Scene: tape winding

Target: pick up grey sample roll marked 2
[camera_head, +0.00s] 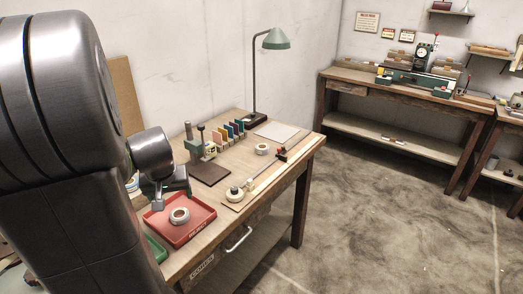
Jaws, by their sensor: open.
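A grey-white roll (180,216) lies flat in the red tray (203,229) on the near part of the wooden bench. A second pale roll (262,149) lies farther back on the bench top. A third roundish pale roll-like piece (234,192) sits on a wooden board. No number can be read on any of them, so I cannot tell which is marked 2. My gripper (158,205) hangs over the left side of the red tray, left of the roll in it and apart from it. It is open and seems empty. My arm hides part of the bench's left end.
Several coloured cards (229,131) stand in a row by a green lamp (276,39). A green tray (156,249) is partly hidden at the near left. The floor to the right is clear.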

